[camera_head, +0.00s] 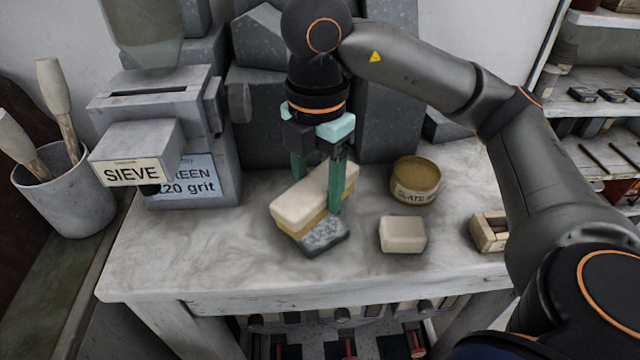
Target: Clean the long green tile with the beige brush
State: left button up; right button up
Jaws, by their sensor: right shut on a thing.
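The beige brush (300,207) is a block with a pale beige top and a yellowish lower layer, lying diagonally near the middle of the bench. My right gripper (318,190) points down from above, with its green fingers shut on the brush's sides. Beneath the brush's front end a dark grey-green speckled piece (325,237) shows, seemingly the tile. The rest of it is hidden under the brush, so its length cannot be told. Whether the brush touches it is hard to tell. My left gripper is not in view.
On the bench (170,262), a pale block (403,233), a round labelled tin (416,182) and a small wooden box (488,230) stand to the right. A grey SIEVE machine (165,110) and a cup of brushes (65,200) are left. Dark stone slabs (385,110) stand behind. The front left is clear.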

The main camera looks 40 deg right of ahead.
jog(key=shift+f+b, duration=0.55)
jog(key=shift+f, duration=0.1)
dwell(0.3)
jog(key=shift+w+d+r, duration=0.1)
jog(key=shift+d+r, duration=0.05)
jog(key=shift+d, duration=0.4)
jog(key=shift+w+d, duration=0.15)
jog(key=shift+d, duration=0.4)
jog(key=shift+a, duration=0.15)
jog(key=shift+s+a+p, duration=0.2)
jog(key=shift+a+p, duration=0.15)
jog(key=shift+a, duration=0.45)
jog(key=shift+s+a, duration=0.15)
jog(key=shift+a, duration=0.45)
jog(key=shift+s+a, duration=0.15)
jog(key=shift+a, duration=0.5)
